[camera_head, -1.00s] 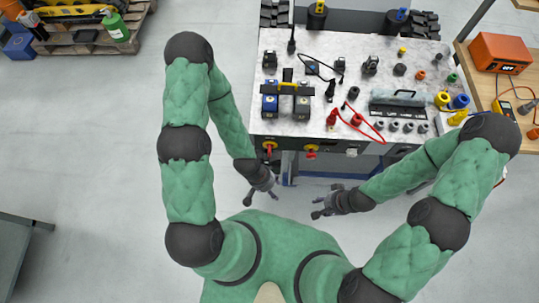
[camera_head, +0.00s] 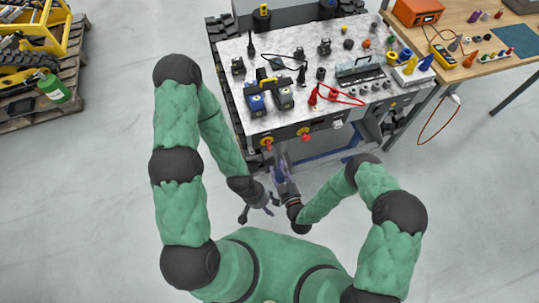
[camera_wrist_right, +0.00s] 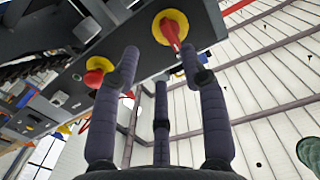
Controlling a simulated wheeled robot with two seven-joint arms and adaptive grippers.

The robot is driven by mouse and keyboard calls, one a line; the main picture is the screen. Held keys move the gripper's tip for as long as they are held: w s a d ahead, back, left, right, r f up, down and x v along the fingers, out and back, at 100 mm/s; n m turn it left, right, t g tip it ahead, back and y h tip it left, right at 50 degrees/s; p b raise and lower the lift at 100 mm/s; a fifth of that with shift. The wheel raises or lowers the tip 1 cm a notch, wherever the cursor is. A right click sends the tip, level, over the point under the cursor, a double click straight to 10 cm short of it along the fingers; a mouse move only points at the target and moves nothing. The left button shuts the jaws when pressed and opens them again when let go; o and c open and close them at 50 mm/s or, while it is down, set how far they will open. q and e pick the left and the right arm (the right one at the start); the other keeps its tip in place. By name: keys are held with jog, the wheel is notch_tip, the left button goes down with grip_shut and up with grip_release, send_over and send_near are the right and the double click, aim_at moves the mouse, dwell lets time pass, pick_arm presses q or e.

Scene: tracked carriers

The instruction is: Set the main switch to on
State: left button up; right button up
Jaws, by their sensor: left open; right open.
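The main switch appears to be the red handle on a round yellow plate (camera_head: 267,145), at the left of the carrier's dark front panel. In the right wrist view the red handle (camera_wrist_right: 171,34) points toward the camera, near the two fingertips. My right gripper (camera_head: 279,166) is open and empty just below the panel. Its fingers (camera_wrist_right: 160,62) stand apart, with the handle near the right fingertip; contact cannot be told. My left gripper (camera_head: 259,214) is open and empty, lower and slightly left of the right one. No switch markings are readable.
A second red knob on yellow (camera_head: 304,134) sits right of the switch; it also shows in the right wrist view (camera_wrist_right: 97,72). A pale grey fitting (camera_head: 337,125) is further right. The carrier top (camera_head: 290,112) holds several parts and a red cable.

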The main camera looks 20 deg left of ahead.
aim_at(270, 148)
jog(key=shift+t, duration=0.3)
jog(key=x, duration=0.7)
jog(key=b+x, duration=0.1)
jog(key=x, duration=0.2)
jog(key=shift+a+r, duration=0.3)
jog(key=shift+a, duration=0.05)
grip_shut()
